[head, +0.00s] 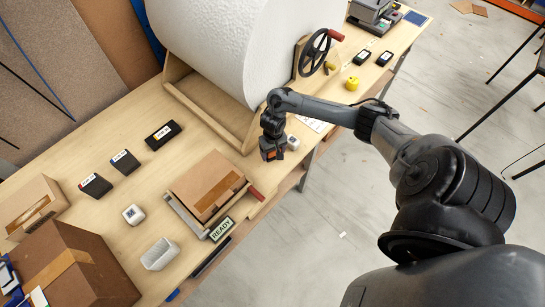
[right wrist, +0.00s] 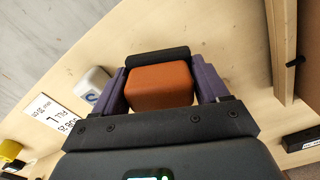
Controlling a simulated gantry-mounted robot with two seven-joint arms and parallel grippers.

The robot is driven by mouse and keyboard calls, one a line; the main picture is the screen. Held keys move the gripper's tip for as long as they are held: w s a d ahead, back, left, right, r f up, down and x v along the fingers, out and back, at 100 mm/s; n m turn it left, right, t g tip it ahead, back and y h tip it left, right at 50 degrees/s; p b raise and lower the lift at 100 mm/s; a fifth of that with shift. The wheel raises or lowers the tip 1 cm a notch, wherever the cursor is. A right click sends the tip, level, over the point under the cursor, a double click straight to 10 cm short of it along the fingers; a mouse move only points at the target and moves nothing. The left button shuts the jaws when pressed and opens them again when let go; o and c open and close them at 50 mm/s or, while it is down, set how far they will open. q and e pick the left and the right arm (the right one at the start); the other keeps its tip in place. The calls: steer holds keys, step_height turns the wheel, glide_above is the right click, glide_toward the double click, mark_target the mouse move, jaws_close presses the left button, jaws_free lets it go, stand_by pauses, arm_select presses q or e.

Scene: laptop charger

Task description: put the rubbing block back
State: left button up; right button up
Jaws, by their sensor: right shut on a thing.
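My right gripper (head: 271,156) is over the near edge of the workbench, in front of the large white roll. In the right wrist view my right gripper (right wrist: 160,84) has its two purple fingers closed on the sides of an orange-brown block (right wrist: 160,87) with a dark strip along its far side. I take this to be the rubbing block; only a little orange of it shows in the head view (head: 269,155). I cannot tell whether it touches the bench. My left gripper is not in view.
A small white block (head: 293,143) and a printed card (head: 316,124) lie right of my gripper. The white roll (head: 240,45) on its wooden stand (head: 215,118) is behind. A cardboard box (head: 207,185), READY sign (head: 222,229) and several black boxes are left. Bare bench shows between them.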

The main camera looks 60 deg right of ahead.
mark_target(273, 156)
steer(key=shift+w+f+b, duration=0.15)
steer(key=shift+f+b, duration=0.15)
steer(key=shift+f, duration=1.8)
steer(key=shift+f, duration=0.15)
steer(key=o, duration=1)
step_height(273, 156, up, 11)
steer(key=shift+r+p, duration=0.15)
steer(key=shift+p, duration=0.95)
steer(key=shift+r, duration=0.55)
